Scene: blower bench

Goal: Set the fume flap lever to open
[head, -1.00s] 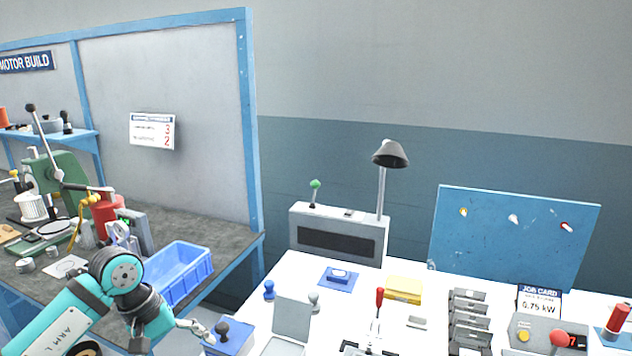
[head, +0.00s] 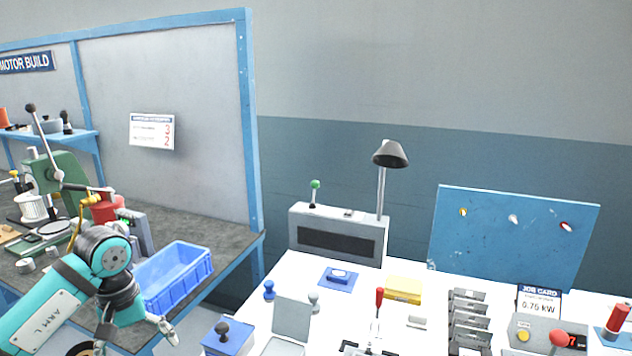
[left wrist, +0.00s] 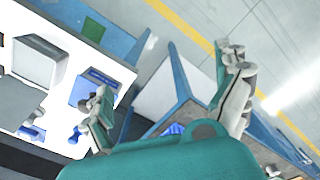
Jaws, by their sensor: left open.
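A grey box with a dark grille (head: 337,240) stands at the back left of the white bench. A lever with a green knob (head: 314,190) rises from its top left and looks nearly upright; I take it for the fume flap lever, and no open or shut marking is readable. My left gripper (head: 168,331) is low at the left, in front of the blue bin and well apart from the lever. In the left wrist view its fingers (left wrist: 168,82) are spread wide with nothing between them. My right gripper is not in view.
A black lamp (head: 389,155) stands beside the grey box. A blue block with a black knob (head: 228,338) and a grey upright plate (head: 291,320) are at the bench's near left. A red-knobbed lever (head: 379,298) stands mid-bench. A blue bin (head: 175,278) sits on the left bench.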

